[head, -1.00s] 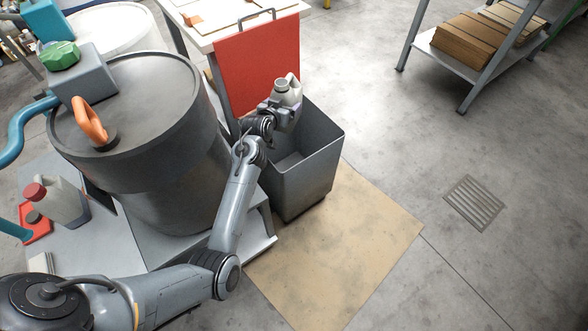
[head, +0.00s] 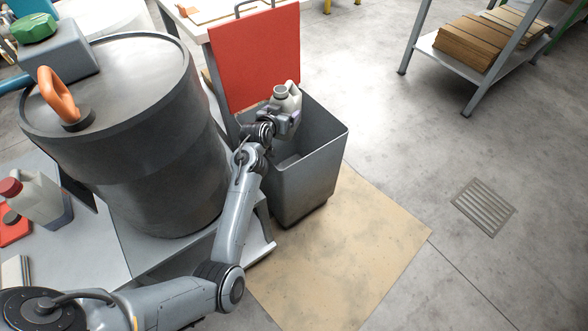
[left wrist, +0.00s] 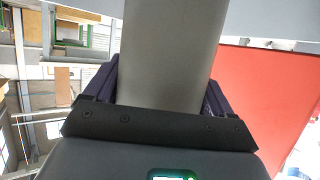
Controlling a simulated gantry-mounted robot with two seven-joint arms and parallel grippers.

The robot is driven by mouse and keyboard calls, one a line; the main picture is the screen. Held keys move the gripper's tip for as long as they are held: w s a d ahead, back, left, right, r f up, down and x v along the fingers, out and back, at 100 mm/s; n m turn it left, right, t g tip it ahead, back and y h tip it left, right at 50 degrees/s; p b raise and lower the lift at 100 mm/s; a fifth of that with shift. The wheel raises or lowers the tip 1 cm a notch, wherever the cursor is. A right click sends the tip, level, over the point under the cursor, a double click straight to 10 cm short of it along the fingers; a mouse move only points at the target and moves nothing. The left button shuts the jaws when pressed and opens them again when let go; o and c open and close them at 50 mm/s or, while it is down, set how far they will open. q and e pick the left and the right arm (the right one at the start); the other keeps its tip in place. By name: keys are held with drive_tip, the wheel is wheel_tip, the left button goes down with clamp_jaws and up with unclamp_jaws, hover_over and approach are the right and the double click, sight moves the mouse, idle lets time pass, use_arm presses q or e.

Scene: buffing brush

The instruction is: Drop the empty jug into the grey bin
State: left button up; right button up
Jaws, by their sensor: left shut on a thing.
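The empty jug (head: 287,98) is pale grey-white with an open neck at its top. My left gripper (head: 286,118) is shut on it and holds it over the back part of the grey bin's opening. In the left wrist view the jug (left wrist: 168,50) fills the space between the dark finger pads (left wrist: 160,90). The grey bin (head: 305,180) stands on the floor with its red lid (head: 255,60) raised behind the opening. The arm and jug hide part of the bin's opening. My right gripper is not in view.
A large dark drum (head: 125,130) stands left of the bin on a grey platform (head: 100,250). Another jug with a red cap (head: 38,198) stands at the left. A tan mat (head: 350,245) lies by the bin. The floor to the right is open, with a drain grate (head: 483,207).

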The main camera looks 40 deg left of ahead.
use_arm(q)
drive_tip(key=o, duration=0.9)
drive_tip(key=shift+r, duration=0.1)
drive_tip(key=shift+p+v, duration=3.25)
drive_tip(key=shift+v, duration=2.15)
